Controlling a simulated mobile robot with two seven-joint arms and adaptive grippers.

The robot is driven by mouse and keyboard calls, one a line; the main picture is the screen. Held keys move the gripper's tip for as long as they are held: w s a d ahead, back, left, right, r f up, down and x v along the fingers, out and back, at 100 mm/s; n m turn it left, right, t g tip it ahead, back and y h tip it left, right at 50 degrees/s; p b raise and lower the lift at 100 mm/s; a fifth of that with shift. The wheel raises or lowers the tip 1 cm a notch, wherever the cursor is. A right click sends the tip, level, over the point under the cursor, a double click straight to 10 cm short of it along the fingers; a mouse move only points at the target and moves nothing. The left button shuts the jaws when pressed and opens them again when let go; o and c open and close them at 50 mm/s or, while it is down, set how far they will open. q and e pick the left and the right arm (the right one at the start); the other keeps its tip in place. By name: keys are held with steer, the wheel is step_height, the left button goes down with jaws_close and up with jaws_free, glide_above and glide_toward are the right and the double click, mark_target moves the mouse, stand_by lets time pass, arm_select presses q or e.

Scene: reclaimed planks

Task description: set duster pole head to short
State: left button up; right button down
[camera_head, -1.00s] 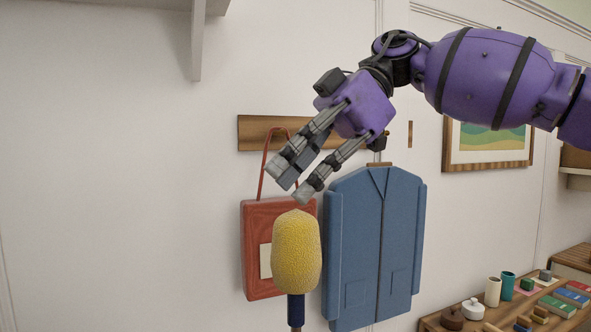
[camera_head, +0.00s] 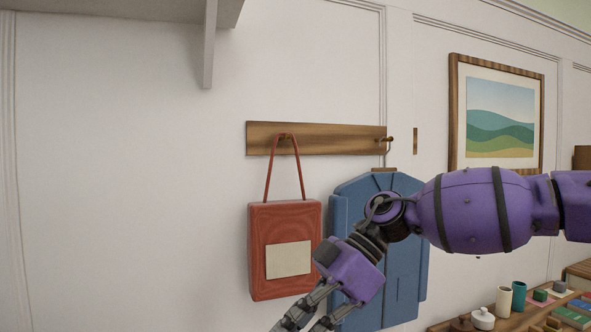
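The duster pole's yellow head is out of the head view now; no part of the pole shows. My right gripper (camera_head: 306,322) is at the bottom edge, in front of the red bag and blue jacket, pointing down and left. Its fingertips are cut off by the frame, so I cannot see whether it is open, shut or touching anything. My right arm comes in from the right. My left gripper is not in view.
A red bag (camera_head: 257,255) and a blue jacket (camera_head: 408,285) hang from a wooden peg rail (camera_head: 330,139). A framed picture (camera_head: 502,110) hangs at right. A table with cups (camera_head: 503,301) and books (camera_head: 573,318) is lower right. A shelf bracket (camera_head: 209,45) is above.

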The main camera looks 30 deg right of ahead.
steer(key=shift+s+f, duration=0.15)
steer(key=shift+f, duration=1.4)
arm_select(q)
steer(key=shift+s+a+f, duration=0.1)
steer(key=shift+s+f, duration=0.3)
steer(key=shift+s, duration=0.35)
arm_select(e)
steer(key=shift+s+f, duration=0.1)
steer(key=shift+r, duration=0.25)
steer(key=r+p, duration=0.1)
steer(key=r, duration=0.1)
steer(key=r+p, duration=0.1)
steer(key=r, duration=0.1)
steer(key=r+p, duration=0.1)
steer(key=r, duration=0.1)
steer(key=shift+d+p, duration=0.3)
steer(key=shift+d, duration=0.1)
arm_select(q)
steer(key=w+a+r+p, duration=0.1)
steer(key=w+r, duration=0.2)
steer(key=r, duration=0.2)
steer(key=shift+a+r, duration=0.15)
arm_select(e)
steer(key=v, duration=0.7)
steer(key=shift+s+d, duration=0.2)
steer(key=shift+d, duration=0.35)
